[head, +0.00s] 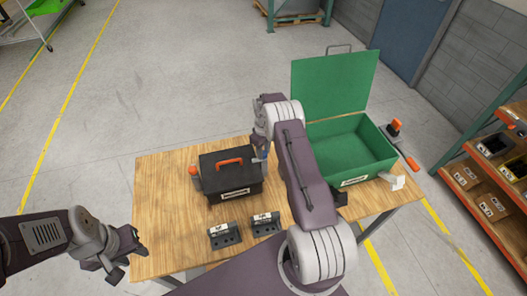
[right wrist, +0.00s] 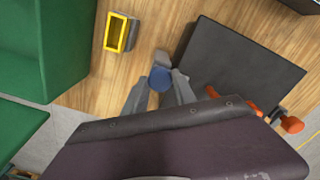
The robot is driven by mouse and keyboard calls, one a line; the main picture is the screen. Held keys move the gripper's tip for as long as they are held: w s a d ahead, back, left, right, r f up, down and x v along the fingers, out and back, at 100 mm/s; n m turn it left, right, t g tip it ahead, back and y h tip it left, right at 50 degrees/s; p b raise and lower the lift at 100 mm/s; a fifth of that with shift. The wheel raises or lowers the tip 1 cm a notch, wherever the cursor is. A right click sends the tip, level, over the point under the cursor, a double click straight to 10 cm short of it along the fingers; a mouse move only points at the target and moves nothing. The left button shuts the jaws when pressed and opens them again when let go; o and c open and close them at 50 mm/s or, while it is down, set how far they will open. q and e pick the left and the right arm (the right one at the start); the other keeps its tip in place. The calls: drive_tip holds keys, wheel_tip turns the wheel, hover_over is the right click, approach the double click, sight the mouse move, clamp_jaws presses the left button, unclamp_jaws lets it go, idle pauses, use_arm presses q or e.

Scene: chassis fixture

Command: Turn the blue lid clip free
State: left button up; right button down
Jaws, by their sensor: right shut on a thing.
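The black box (head: 226,188) with an orange handle stands on the wooden table. The blue lid clip (right wrist: 160,78) shows as a round blue piece beside the box in the right wrist view. The black box also shows there (right wrist: 240,62), its flat top facing the camera. My right gripper (right wrist: 160,88) is shut on the blue clip, with a finger on each side of it. In the head view my right arm partly hides the clip. My left gripper (head: 128,262) is open and empty off the table's front left corner.
A green case (head: 350,150) with its lid raised stands right of my right arm. Two small dark labelled blocks (head: 225,236) (head: 266,223) lie in front of the black box. A yellow-rimmed piece (right wrist: 121,33) lies between case and box. The table's left part is clear.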

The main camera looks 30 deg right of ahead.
drive_tip(key=shift+w+f+m+b, duration=0.1)
drive_tip(key=shift+f+m+b, duration=0.05)
drive_tip(key=shift+m+b, duration=1.95)
drive_tip(key=shift+m, duration=0.1)
drive_tip(key=m+b, duration=0.1)
drive_tip(key=m, duration=0.1)
drive_tip(key=shift+d+m, duration=0.1)
drive_tip(key=shift+m, duration=0.2)
drive_tip(key=m+b, duration=0.2)
drive_tip(key=m, duration=0.3)
drive_tip(key=shift+r, duration=0.2)
drive_tip(key=m, duration=0.5)
drive_tip(key=shift+m+b, duration=0.4)
drive_tip(key=shift+r, duration=0.1)
drive_tip(key=c, duration=1.1)
unclamp_jaws()
drive_tip(key=shift+o, duration=0.4)
